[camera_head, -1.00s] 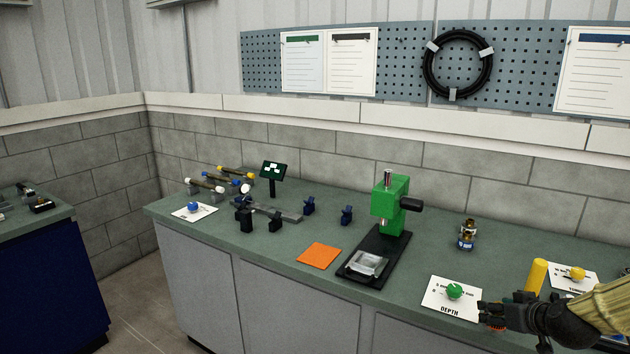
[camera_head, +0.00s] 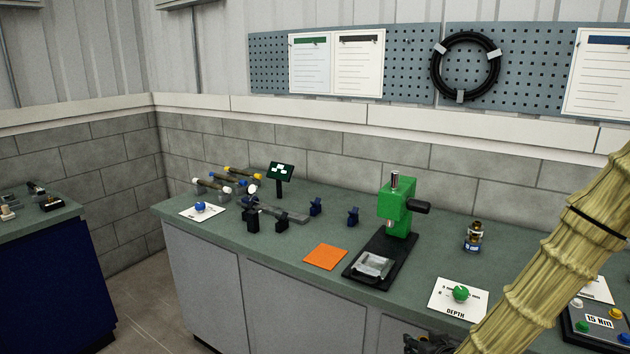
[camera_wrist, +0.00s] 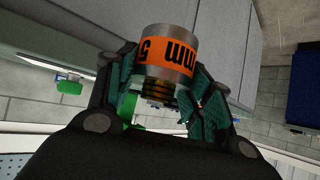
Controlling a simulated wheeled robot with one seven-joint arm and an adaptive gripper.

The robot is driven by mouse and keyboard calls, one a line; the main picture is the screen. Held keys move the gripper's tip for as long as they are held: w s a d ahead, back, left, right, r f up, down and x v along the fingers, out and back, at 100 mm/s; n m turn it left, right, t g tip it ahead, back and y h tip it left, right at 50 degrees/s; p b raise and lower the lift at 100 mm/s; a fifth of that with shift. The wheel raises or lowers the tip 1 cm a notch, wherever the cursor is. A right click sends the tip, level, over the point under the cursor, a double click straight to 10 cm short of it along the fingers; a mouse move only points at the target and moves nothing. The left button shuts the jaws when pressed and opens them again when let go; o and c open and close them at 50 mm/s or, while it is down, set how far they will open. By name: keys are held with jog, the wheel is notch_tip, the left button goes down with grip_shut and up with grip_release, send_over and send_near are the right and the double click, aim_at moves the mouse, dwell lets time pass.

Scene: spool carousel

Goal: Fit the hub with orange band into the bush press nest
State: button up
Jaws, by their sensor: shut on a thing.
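In the wrist view the hub with orange band (camera_wrist: 167,67), a metal cylinder with dark print on the band, is held between the teal pads of my gripper (camera_wrist: 168,92). In the head view my gripper (camera_head: 430,344) shows only in part at the bottom edge, in front of the bench; the hub cannot be seen there. The green press (camera_head: 396,208) stands on a black base on the bench, with a pale, clear-looking nest (camera_head: 374,265) at its front. My gripper is apart from it, to its lower right.
A DEPTH card with a green knob (camera_head: 460,294) lies right of the press. A brass and blue part (camera_head: 473,237) stands behind it. An orange square (camera_head: 325,257) lies left of the press. A control box (camera_head: 597,328) is at the right. Dark blocks and rods stand farther left.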

jog(key=a+f, duration=0.3)
jog(key=a, duration=0.4)
jog(key=shift+s+a, duration=0.2)
jog(key=shift+a, duration=0.15)
jog(key=shift+f, duration=0.1)
jog(key=shift+d, duration=0.1)
dwell(0.3)
